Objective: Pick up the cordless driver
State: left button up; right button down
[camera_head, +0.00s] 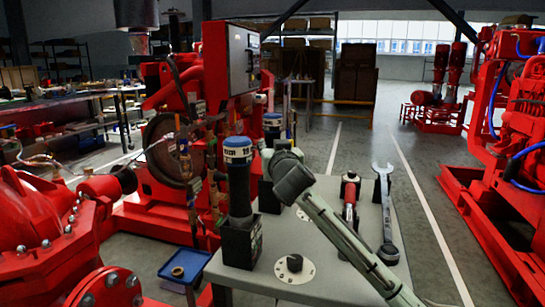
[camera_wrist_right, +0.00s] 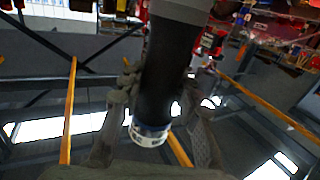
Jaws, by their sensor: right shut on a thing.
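Two dark cordless drivers with blue, white-banded ends stand upright on the grey table. The front driver (camera_head: 238,185) is in a black holder (camera_head: 241,245). The rear driver (camera_head: 272,124) shows only its blue end above my right gripper (camera_head: 268,160); its lower body is hidden. In the right wrist view, my right gripper (camera_wrist_right: 155,120) is closed around a dark driver body (camera_wrist_right: 170,75), with the blue and white end between the fingers. This appears to be the rear driver; whether it has left its holder cannot be told. My left gripper is out of view.
A wrench (camera_head: 386,215) stands at the right of the table (camera_head: 320,275), beside a red tool (camera_head: 350,195). A black knob on a white disc (camera_head: 295,265) lies near the front. A blue tray (camera_head: 185,266) is at lower left. Red machinery flanks the table.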

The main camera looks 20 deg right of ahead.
jog(key=shift+r, duration=0.15)
notch_tip(320, 180, up, 18)
dwell(0.9)
jog(key=c, duration=1.6)
grip_release()
grip_shut()
